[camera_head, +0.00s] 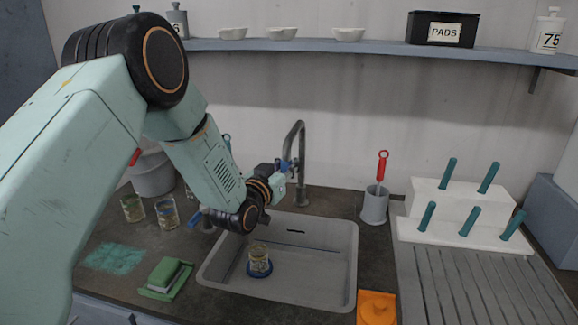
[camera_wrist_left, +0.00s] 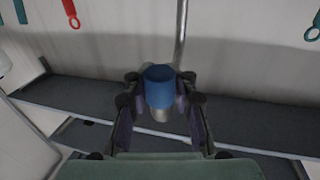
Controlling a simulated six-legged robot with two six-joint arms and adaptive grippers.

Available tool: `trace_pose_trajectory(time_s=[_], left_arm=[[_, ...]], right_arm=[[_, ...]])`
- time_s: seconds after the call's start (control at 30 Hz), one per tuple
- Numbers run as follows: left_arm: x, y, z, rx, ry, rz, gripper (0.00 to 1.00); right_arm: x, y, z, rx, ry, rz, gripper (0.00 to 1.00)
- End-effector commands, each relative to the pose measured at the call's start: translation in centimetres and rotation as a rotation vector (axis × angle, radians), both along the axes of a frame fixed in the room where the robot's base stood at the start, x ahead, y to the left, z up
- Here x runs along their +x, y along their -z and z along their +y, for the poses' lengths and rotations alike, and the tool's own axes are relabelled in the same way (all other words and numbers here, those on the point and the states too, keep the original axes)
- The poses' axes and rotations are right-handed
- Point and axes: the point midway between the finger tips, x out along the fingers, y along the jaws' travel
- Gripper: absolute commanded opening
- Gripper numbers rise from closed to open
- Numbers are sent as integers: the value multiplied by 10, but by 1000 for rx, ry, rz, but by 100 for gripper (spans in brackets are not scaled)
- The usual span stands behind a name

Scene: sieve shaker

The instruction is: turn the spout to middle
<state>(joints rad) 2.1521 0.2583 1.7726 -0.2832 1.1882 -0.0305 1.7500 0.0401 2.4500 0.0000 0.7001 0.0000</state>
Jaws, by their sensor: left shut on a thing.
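The grey tap spout (camera_head: 301,150) rises behind the sink (camera_head: 352,262) and arches over toward the left in the head view. My left gripper (camera_head: 287,168) is at the spout's hanging end, with its arm coming in from the left. In the left wrist view, my left gripper (camera_wrist_left: 160,100) is shut on the blue sleeve (camera_wrist_left: 159,86) of the spout, one finger on each side. A grey pipe (camera_wrist_left: 181,35) shows above and behind the sleeve. My right gripper is in neither view.
A glass jar (camera_head: 259,255) stands in the sink on a blue base. Left are jars (camera_head: 166,214) and a green sponge (camera_head: 165,275). Right are a grey cup (camera_head: 374,208) with a red-handled tool and a white peg rack (camera_head: 425,190). A shelf (camera_head: 380,50) runs above.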

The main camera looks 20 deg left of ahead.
Motion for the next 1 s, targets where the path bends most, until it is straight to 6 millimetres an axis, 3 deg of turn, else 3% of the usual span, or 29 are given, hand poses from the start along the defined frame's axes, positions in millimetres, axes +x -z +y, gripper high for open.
trace_pose_trajectory(time_s=[0.07, 0.1, 0.4, 0.77, 1.0], left_arm=[[-3, 6, -2, 0, 5, 15, 0], [-3, 6, -2, 0, 5, 15, 22], [-2, 4, -3, -1, 3, 9, 48], [-4, 3, -3, -1, 1, 7, 49], [-33, 3, -1, -4, -1, 9, 49]], right_arm=[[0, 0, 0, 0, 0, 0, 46], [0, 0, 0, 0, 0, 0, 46], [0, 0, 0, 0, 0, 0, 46], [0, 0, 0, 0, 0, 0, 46], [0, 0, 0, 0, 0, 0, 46]])
